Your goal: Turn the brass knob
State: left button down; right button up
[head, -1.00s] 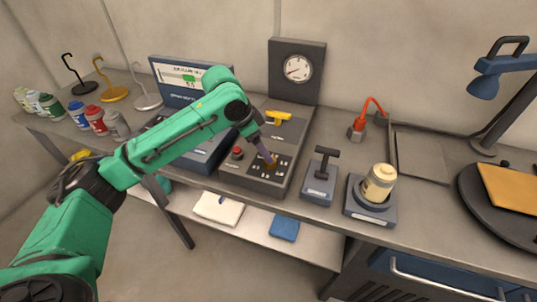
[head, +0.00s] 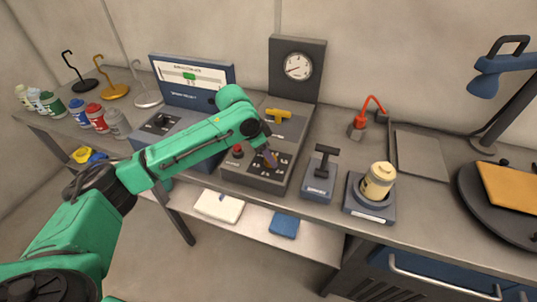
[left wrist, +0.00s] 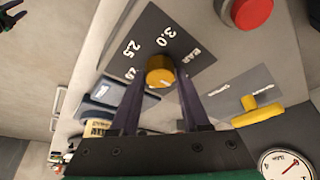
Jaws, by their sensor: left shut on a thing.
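The brass knob (left wrist: 160,72) is a short round gold-coloured knob on a dark printed plate (left wrist: 143,42) with numbers such as 2.5 and 3.0. My left gripper (left wrist: 161,78) has its two dark fingers on either side of the knob and is shut on it. In the head view the left gripper (head: 270,158) points down onto the top panel of a grey console (head: 250,179); the knob is mostly hidden there by the fingers.
On the console are a red button (head: 237,151) and a yellow T-handle (head: 278,114); a round gauge (head: 298,66) stands behind. A lever box (head: 320,178) and a cream jar (head: 379,181) stand to the right. A blue scale-faced box (head: 192,80) is at left.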

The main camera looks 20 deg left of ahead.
pick_arm(q)
jog(key=shift+r+m+g+p, duration=0.2)
jog(key=shift+m+p, duration=0.4)
jog(key=shift+p, duration=0.25)
jog(key=shift+r+m+g+p, duration=0.1)
jog(key=shift+m+g+p, duration=0.1)
jog(key=shift+m+p, duration=0.5)
jog(key=shift+w+m+h+p, duration=0.15)
jog(key=shift+m+h+p, duration=0.35)
jog(key=shift+m+p, duration=0.25)
jog(key=shift+f+m+g, duration=0.15)
jog(key=shift+m+g, duration=0.45)
jog(key=shift+m, duration=0.35)
jog(key=m+g, duration=0.1)
jog(key=m, duration=0.1)
jog(key=shift+w+f+m, duration=0.1)
jog(key=shift+m, duration=0.2)
jog(key=shift+m+g+b, duration=0.6)
jog(key=shift+m+b, duration=0.35)
jog(key=shift+m, duration=0.55)
jog(key=shift+w+a, duration=0.1)
jog(key=shift+c, duration=1.9)
grip_release()
